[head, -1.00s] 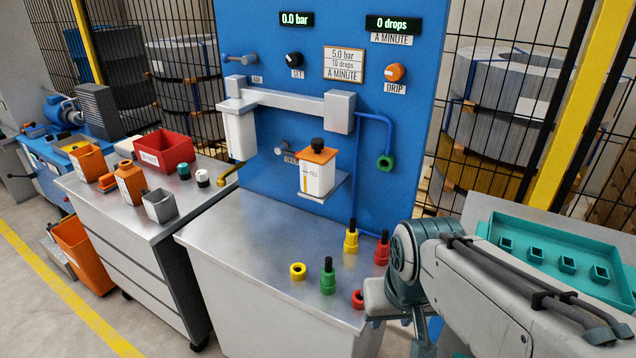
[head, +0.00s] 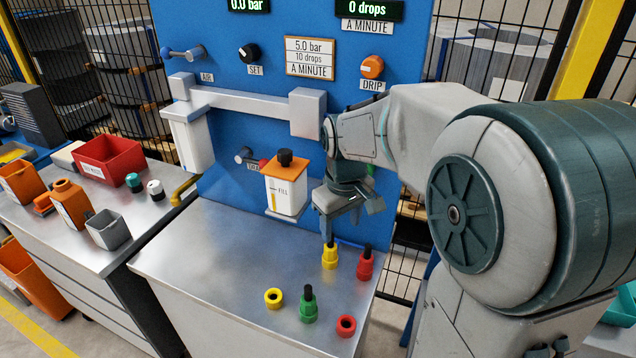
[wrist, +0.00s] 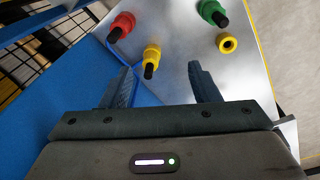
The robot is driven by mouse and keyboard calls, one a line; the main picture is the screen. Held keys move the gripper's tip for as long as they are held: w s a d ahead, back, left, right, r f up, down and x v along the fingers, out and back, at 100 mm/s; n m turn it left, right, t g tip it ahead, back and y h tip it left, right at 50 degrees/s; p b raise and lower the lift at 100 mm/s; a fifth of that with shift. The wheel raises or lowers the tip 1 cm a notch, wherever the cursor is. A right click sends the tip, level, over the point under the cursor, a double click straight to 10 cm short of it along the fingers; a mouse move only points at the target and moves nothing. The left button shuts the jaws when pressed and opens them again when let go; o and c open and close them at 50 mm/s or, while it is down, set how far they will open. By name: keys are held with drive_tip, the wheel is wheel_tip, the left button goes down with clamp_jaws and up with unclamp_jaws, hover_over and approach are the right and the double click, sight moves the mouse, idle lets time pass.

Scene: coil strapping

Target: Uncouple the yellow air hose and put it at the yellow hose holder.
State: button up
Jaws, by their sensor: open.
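The yellow coupling piece (head: 330,258) with a black tip stands upright on the metal bench top, near its back edge. It also shows in the wrist view (wrist: 152,54), ahead of and between the fingertips. My gripper (head: 338,228) is open and empty, pointing down just above the yellow piece and apart from it. It also shows in the wrist view (wrist: 162,74). A yellow ring (head: 273,298) lies on the bench nearer the front and shows in the wrist view (wrist: 227,43). I cannot tell how the hose joins the yellow piece; my arm hides part of the panel.
A red piece (head: 365,266) stands right of the yellow one. A green piece (head: 307,308) and a red ring (head: 346,325) are nearer the front. The orange-topped reservoir (head: 286,185) hangs close left of my gripper. The bench's left part is clear.

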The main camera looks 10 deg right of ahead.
sight(331, 246)
drive_tip(key=w+f+n, duration=0.1)
drive_tip(key=w, duration=0.1)
drive_tip(key=w+f+n, duration=0.1)
drive_tip(key=w, duration=0.2)
drive_tip(key=w+f+g, duration=0.1)
drive_tip(key=w, duration=0.2)
drive_tip(key=shift+w+d+f+n+p, duration=0.1)
drive_tip(key=shift+w+f+n+p, duration=0.2)
drive_tip(key=shift+f+n, duration=0.1)
wheel_tip(331, 246, down, 14)
drive_tip(key=shift+r+p, duration=0.25)
drive_tip(key=shift+p, duration=0.1)
clamp_jaws()
drive_tip(key=shift+r+p, duration=0.35)
drive_tip(key=shift+r, duration=0.3)
